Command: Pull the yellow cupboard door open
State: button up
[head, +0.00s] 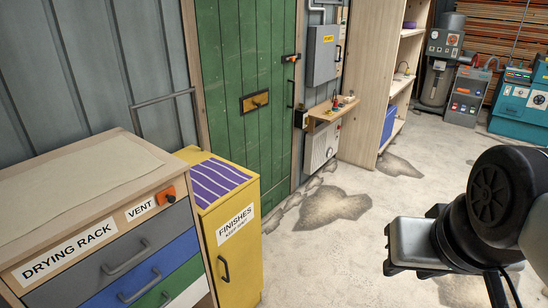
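The yellow cupboard (212,218) stands at the lower left, between the drying rack and the green door. Its front door (240,250) has a white label reading "FINISHES" and a black vertical bar handle (224,269) at its left side. The door looks shut. Purple stripes cover the cupboard's top. My gripper (388,249) is at the right, over the floor, well apart from the cupboard and touching nothing that I can see. Its fingers are not clear enough to tell open from shut.
The drying rack (77,238) with grey, blue and green drawers stands directly left of the cupboard. Behind is a green door (250,97); a small wooden shelf (332,110) juts from the wall. Bare concrete floor (325,245) lies between the cupboard and my gripper.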

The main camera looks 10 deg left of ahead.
aim_at(232, 232)
jog(key=u, duration=1)
jog(key=i+l, duration=0.15)
jog(key=i, duration=0.35)
jog(key=i+l, duration=0.15)
jog(key=i, duration=0.3)
jog(key=z, duration=0.05)
